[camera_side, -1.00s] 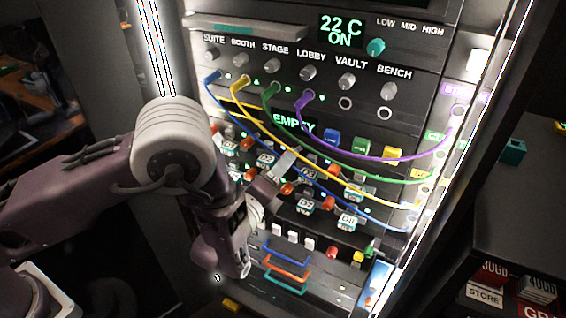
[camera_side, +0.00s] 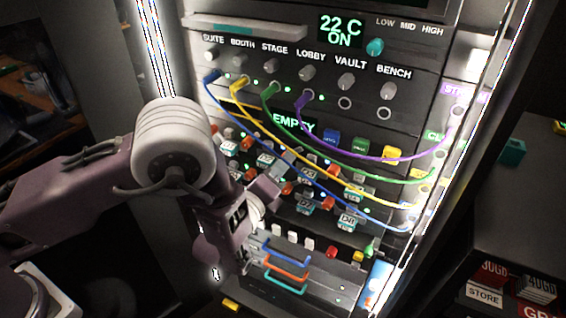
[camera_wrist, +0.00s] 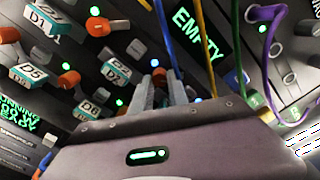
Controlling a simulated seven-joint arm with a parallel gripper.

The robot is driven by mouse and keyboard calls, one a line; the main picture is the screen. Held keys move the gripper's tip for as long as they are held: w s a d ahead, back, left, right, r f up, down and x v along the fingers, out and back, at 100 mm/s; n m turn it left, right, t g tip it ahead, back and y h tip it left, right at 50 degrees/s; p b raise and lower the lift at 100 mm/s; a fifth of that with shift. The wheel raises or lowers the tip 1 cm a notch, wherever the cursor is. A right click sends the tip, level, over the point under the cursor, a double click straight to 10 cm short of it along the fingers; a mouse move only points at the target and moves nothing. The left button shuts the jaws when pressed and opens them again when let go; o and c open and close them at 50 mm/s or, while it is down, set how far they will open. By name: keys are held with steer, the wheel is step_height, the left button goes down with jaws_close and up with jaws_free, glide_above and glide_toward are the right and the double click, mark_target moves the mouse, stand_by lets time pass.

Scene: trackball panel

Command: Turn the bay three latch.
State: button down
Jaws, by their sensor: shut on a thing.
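My gripper (camera_wrist: 162,88) is at the latch panel. Its two fingers are shut on a small orange latch (camera_wrist: 158,73), whose tip shows between them in the wrist view. I take it for the bay three latch; its label is hidden by the gripper. Bay blocks D1 (camera_wrist: 43,27), D2 (camera_wrist: 115,73) and D5 (camera_wrist: 33,76) lie to the left, with other orange latches beside them. In the side view my gripper (camera_side: 268,192) is against the panel and hides its contact point.
Blue, yellow, green and purple cables (camera_side: 380,158) droop across the panel close to my gripper. An EMPTY display (camera_side: 293,122) sits above. Coloured handles (camera_side: 287,268) stick out below. A lit glass edge (camera_side: 455,150) borders the right.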

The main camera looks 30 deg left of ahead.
steer(key=shift+a+m, duration=0.15)
steer(key=shift+m, duration=8.25)
steer(key=c, duration=1.3)
jaws_free()
